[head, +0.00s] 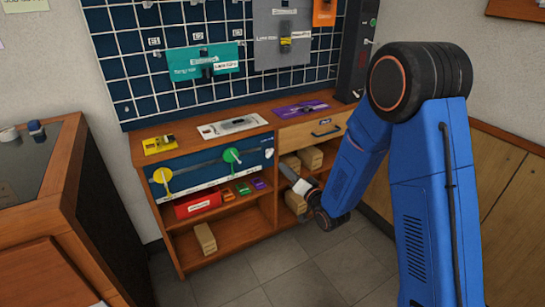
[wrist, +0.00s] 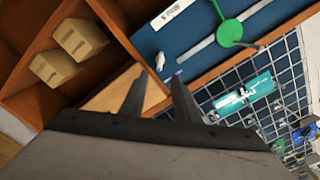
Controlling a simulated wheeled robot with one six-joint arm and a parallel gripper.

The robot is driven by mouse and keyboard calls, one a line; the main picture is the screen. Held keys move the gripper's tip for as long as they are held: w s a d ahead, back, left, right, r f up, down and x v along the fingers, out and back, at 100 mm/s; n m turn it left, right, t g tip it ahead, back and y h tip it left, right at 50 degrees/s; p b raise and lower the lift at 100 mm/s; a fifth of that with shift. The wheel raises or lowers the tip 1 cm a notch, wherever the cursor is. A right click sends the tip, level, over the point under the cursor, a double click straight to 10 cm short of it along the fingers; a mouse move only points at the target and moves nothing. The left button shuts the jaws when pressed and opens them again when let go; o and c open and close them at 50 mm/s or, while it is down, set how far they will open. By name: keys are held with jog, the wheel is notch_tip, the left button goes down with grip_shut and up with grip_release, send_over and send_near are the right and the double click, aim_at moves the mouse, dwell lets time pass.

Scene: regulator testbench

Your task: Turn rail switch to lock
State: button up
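A blue panel (head: 205,173) on the bench front carries a long grey rail (head: 202,164). A yellow round handle (head: 162,176) sits on its left part and a green round handle (head: 232,156) further right. A small white switch-like piece (head: 268,153) is at the panel's right end. In the wrist view, the green handle (wrist: 230,32), the rail (wrist: 205,42) and the white piece (wrist: 160,62) show beyond my fingers. I cannot read which marking means lock. My gripper (wrist: 157,76) is open and empty, right of the panel and apart from it.
A drawer (head: 315,130) is above open shelves holding cardboard boxes (head: 205,238) and a red box (head: 198,203). A grid pegboard (head: 150,70) with devices stands behind. A wooden cabinet (head: 70,180) is at left. The floor (head: 310,270) in front is clear.

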aim_at(271, 154)
jog(key=x, duration=1.2)
jog(key=shift+c, duration=0.6)
grip_shut()
